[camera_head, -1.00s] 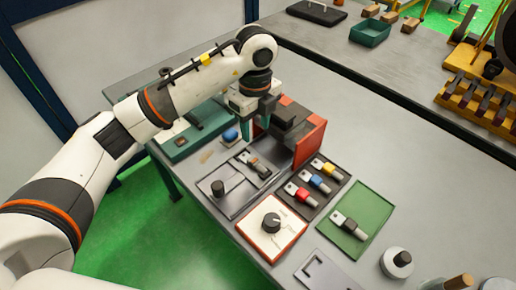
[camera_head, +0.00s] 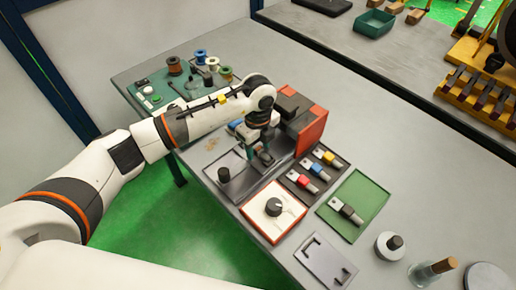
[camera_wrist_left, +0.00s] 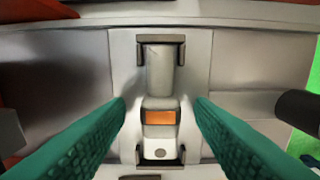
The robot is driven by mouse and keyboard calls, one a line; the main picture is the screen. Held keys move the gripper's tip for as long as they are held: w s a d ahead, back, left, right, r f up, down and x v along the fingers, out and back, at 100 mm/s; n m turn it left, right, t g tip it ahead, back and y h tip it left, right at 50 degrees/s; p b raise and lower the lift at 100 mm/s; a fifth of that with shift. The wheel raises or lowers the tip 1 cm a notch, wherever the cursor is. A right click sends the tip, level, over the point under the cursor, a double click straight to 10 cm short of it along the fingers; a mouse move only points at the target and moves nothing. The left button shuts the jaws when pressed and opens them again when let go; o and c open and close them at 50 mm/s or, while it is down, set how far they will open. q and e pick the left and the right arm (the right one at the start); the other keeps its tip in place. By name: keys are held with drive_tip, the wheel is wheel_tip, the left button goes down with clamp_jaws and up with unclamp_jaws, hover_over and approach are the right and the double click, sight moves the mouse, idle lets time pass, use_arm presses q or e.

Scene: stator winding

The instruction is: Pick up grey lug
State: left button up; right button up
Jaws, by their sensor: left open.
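My left gripper (camera_head: 260,156) is open and points down over the grey clamp plate (camera_head: 228,163). In the left wrist view its two teal fingers (camera_wrist_left: 160,112) stand on either side of a silver-grey lug with an orange band (camera_wrist_left: 159,68), apart from it. That lug lies in a holder with dark brackets at both ends. In the head view the gripper mostly hides it. Another lug, with a dark grey sleeve (camera_head: 343,208), lies on the green mat (camera_head: 370,197). My right gripper is out of view.
A dark tray (camera_head: 297,184) holds red, blue and yellow lugs. The red-sided box (camera_head: 313,131) stands close to the right of my gripper. Spools (camera_head: 174,65) stand at the back left.

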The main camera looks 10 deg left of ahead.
use_arm(q)
clamp_jaws()
drive_tip(key=shift+r, duration=0.1)
